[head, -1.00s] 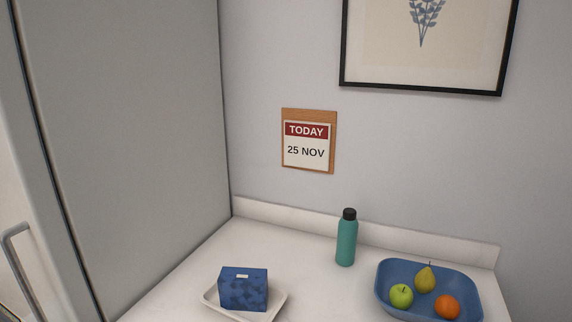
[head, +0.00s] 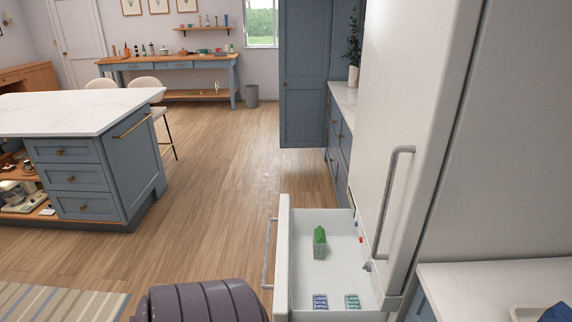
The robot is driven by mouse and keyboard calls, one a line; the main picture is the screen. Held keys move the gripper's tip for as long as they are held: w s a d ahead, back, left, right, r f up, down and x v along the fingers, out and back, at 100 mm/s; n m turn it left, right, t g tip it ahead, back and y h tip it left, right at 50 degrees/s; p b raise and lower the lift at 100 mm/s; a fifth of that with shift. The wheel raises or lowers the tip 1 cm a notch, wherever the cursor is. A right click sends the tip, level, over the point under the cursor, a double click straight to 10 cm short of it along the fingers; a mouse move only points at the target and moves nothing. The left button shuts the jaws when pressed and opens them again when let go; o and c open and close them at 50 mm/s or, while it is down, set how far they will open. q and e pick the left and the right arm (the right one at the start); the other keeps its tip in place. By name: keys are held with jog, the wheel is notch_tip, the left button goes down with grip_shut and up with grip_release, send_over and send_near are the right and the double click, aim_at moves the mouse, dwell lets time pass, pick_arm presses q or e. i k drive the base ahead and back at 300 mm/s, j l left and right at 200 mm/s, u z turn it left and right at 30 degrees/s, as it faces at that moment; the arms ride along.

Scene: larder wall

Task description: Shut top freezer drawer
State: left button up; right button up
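The freezer drawer (head: 284,262) is pulled out from the white fridge-freezer (head: 394,120) at the lower middle of the head view. Its white front faces left and carries a grey bar handle (head: 268,254). A part of my own arm shows at the bottom, left of the drawer. Neither of my grippers is in view.
The tall door above the drawer is closed and has a long vertical handle (head: 390,200). A marble-topped island (head: 70,110) stands at the left. The wooden floor (head: 215,190) between island and drawer is clear. A white counter (head: 490,285) is at the lower right.

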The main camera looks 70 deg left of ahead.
aim_at(298, 276)
jog(key=j+u, duration=0.15)
jog(key=u, duration=0.25)
jog(key=j+u, duration=0.15)
jog(key=u, duration=0.25)
jog(key=j+u, duration=0.2)
jog(key=u, duration=0.25)
jog(key=j+u, duration=0.15)
jog(key=u, duration=0.25)
jog(key=i+j, duration=0.15)
jog(key=j, duration=0.25)
jog(key=i+j, duration=0.1)
jog(key=j, duration=0.3)
